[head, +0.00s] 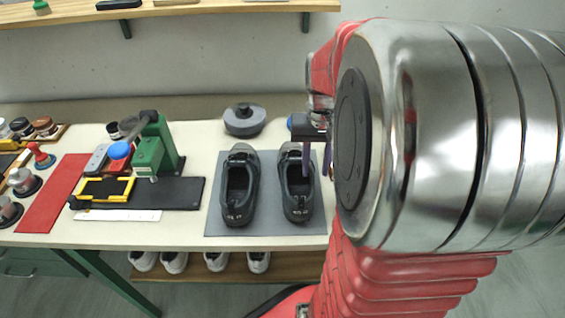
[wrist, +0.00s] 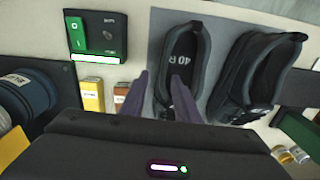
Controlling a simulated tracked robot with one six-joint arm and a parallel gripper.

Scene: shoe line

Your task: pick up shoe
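Two dark grey shoes stand side by side on a grey mat (head: 264,226) on the table in the head view. My gripper (head: 316,168) is at the right-hand shoe (head: 298,199), with its purple fingers pointing down and apart. In the wrist view, my gripper (wrist: 160,84) has a gap between its fingers at that shoe (wrist: 200,58), whose insole reads "40 R". One finger overlaps the opening, the other lies outside the near side wall. I cannot tell if they touch it. The other shoe (head: 238,190) stands to the left; it is on the right in the wrist view (wrist: 258,75).
A green press (head: 155,148) stands left of the mat, with a yellow frame (head: 104,189) beside it. A round grey object (head: 245,120) is behind the shoes. A green-and-black switch box (wrist: 96,36) and small boxes are near my gripper. My arm hides the table's right side.

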